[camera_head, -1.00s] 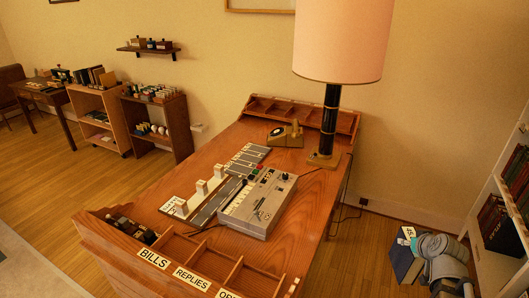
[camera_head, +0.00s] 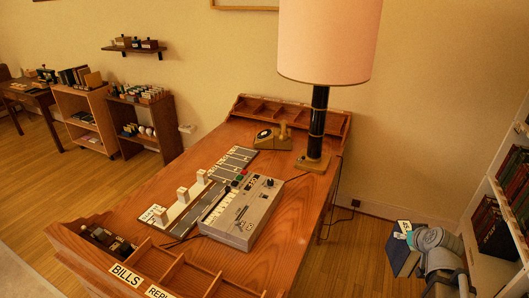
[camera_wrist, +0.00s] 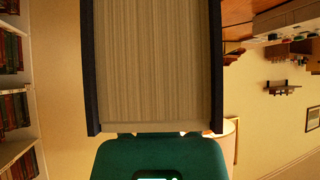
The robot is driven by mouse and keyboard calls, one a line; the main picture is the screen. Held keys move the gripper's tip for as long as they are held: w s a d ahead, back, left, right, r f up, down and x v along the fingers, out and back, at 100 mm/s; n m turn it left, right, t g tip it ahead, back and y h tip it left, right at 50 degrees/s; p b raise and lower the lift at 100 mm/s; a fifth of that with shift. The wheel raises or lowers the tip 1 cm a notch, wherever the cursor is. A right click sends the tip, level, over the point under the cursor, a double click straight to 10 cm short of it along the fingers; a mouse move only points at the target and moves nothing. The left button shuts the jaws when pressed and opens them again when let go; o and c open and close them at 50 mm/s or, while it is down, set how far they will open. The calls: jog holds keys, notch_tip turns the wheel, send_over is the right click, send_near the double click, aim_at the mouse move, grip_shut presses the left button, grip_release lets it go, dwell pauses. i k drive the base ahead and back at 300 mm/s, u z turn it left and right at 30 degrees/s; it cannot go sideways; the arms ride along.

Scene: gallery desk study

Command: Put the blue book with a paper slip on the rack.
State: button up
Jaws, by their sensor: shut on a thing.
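The blue book (camera_head: 402,260) hangs in the air to the right of the desk, low in the head view. A white paper slip (camera_head: 404,227) with dark marks shows at its top. My gripper (camera_head: 418,244) is shut on the book; the fingertips are partly hidden. In the wrist view the book (camera_wrist: 155,65) fills the upper middle, with pale page edges between two dark blue covers. I cannot tell which piece of furniture is the rack.
A white bookcase (camera_head: 485,250) with dark red books stands close on the right. The wooden desk (camera_head: 285,215) bears a grey machine (camera_head: 243,212), a telephone (camera_head: 272,138) and a tall lamp (camera_head: 319,110). Low shelves (camera_head: 85,120) stand at the far left. Floor shows between desk and bookcase.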

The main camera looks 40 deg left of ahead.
aim_at(245, 152)
jog(key=z, duration=0.05)
jog(key=i, duration=2.7)
jog(key=u, duration=1.55)
